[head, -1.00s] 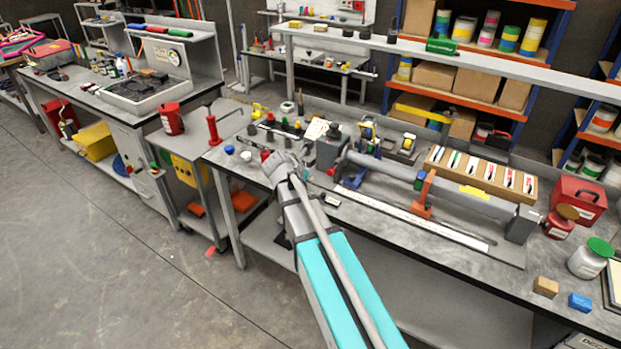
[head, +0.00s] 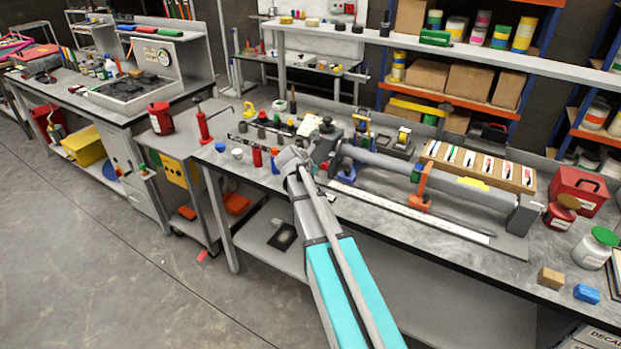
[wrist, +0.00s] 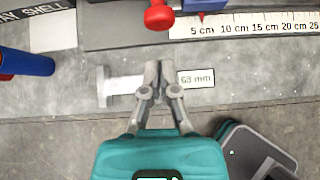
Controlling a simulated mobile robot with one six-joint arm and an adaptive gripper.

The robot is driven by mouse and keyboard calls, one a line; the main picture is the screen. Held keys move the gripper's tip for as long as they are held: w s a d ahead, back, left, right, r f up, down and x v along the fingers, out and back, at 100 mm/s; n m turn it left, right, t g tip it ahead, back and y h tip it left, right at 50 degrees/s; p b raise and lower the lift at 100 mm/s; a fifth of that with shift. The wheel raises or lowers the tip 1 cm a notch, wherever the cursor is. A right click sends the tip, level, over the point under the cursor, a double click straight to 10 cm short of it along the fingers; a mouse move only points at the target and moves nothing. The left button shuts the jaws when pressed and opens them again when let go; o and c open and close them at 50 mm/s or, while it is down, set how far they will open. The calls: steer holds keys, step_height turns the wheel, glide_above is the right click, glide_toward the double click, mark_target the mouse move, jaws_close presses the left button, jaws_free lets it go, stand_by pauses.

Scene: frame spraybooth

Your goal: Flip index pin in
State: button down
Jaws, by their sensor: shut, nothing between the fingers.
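My gripper (head: 293,158) is over the front edge of the workbench, just left of the frame-holding fixture (head: 400,170). In the wrist view my gripper (wrist: 158,72) is shut and empty. A pale flanged piece (wrist: 118,86) and a "63 mm" label (wrist: 195,78) lie on the bench on either side of the fingers. The fingers partly cover what is between these two.
A measuring scale (wrist: 255,25) runs along the fixture's front. Blue and red cylinders (wrist: 27,64) lie at the wrist view's left. In the head view, small bottles and cups (head: 238,154) stand left of my gripper. The floor (head: 120,270) in front is clear.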

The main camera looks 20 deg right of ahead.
mark_target(323, 166)
steer(key=shift+w+d+r, duration=0.1)
steer(key=shift+w+d, duration=0.6)
steer(key=shift+d, duration=0.35)
steer(key=shift+w+d, duration=0.7)
steer(key=shift+d, duration=0.15)
steer(key=shift+a, duration=0.1)
steer(key=shift+s+a, duration=0.4)
steer(key=shift+a, duration=0.05)
steer(key=s+a, duration=0.2)
steer(key=shift+a+r, duration=0.1)
steer(key=shift+a, duration=0.2)
steer(key=p+v, duration=0.6)
steer(key=v, duration=0.3)
steer(key=shift+a+p, duration=0.2)
steer(key=shift+p, duration=0.2)
